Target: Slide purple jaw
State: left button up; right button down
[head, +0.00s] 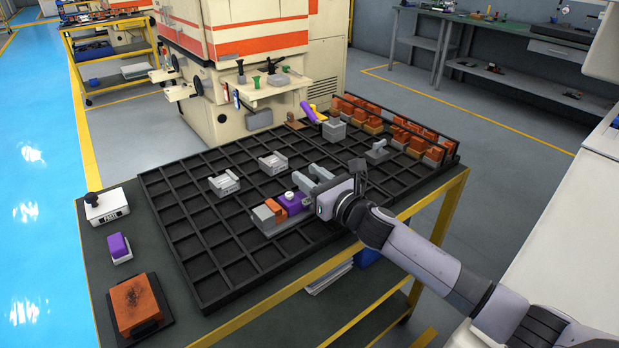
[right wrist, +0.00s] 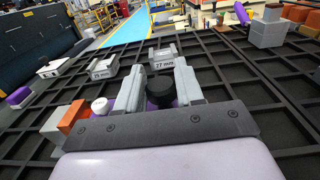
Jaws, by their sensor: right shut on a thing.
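A small vise sits on the black gridded tray (head: 215,258). Its grey end block (head: 262,214) and an orange block (head: 275,208) lie left of the purple jaw (head: 296,203), which carries a white knob (head: 289,195). The orange block looks close against the purple part; contact is unclear. My right gripper (head: 307,177) reaches in from the right over the vise's right end. In the right wrist view its fingers (right wrist: 159,78) stand on either side of a black knob (right wrist: 161,89) with purple beneath it. The gripper hides the rest of that end. My left gripper is not in view.
Two grey blocks (head: 224,183) and (head: 272,163) stand on the tray behind the vise. Orange electrodes (head: 415,135) line the tray's back right. A white box (head: 107,206), a purple-topped block (head: 120,247) and an orange block (head: 135,304) lie left of the tray.

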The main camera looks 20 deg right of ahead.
jog(key=shift+w+d, duration=0.25)
jog(key=shift+d, duration=0.4)
jog(key=shift+w+d, duration=0.2)
jog(key=shift+d, duration=0.4)
jog(key=shift+a, duration=0.1)
jog(key=c, duration=0.8)
grip_release()
jog(key=shift+s, duration=0.1)
jog(key=shift+b+v, duration=0.35)
jog(key=shift+v, duration=3.2)
